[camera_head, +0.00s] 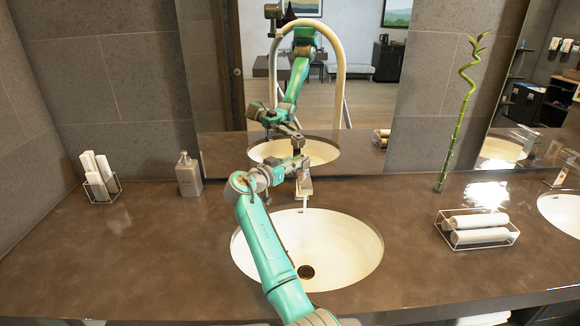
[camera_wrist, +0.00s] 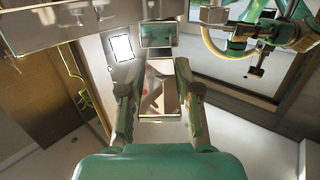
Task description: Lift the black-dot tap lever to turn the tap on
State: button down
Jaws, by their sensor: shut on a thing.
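The metal tap (camera_head: 304,187) stands at the back edge of the white basin (camera_head: 345,258), in front of the mirror. My gripper (camera_head: 296,164) reaches it from the left at the top of the tap. In the wrist view my gripper (camera_wrist: 160,92) has a finger on each side of a shiny metal piece, which looks like the tap lever (camera_wrist: 168,98), and is shut on it. A small red mark shows near it; I cannot make out a black dot. A thin pale streak below the spout may be water, but I cannot tell.
A soap bottle (camera_head: 188,175) and a rack of rolled towels (camera_head: 99,178) stand on the left of the counter (camera_head: 150,245). A wire towel tray (camera_head: 478,232) and a bamboo stalk (camera_head: 459,120) are on the right. The mirror (camera_head: 225,145) rises close behind the tap.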

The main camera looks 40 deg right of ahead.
aim_at(292, 161)
jog(key=r+y, duration=0.2)
jog(key=shift+w+d+r+g+y, duration=0.1)
jog(key=shift+d+r+g+y, duration=0.05)
jog(key=shift+d+g+y, duration=0.15)
jog(key=shift+d+r, duration=0.1)
jog(key=shift+r, duration=0.3)
jog(key=c, duration=0.8)
grip_release()
jog(key=shift+f, duration=0.1)
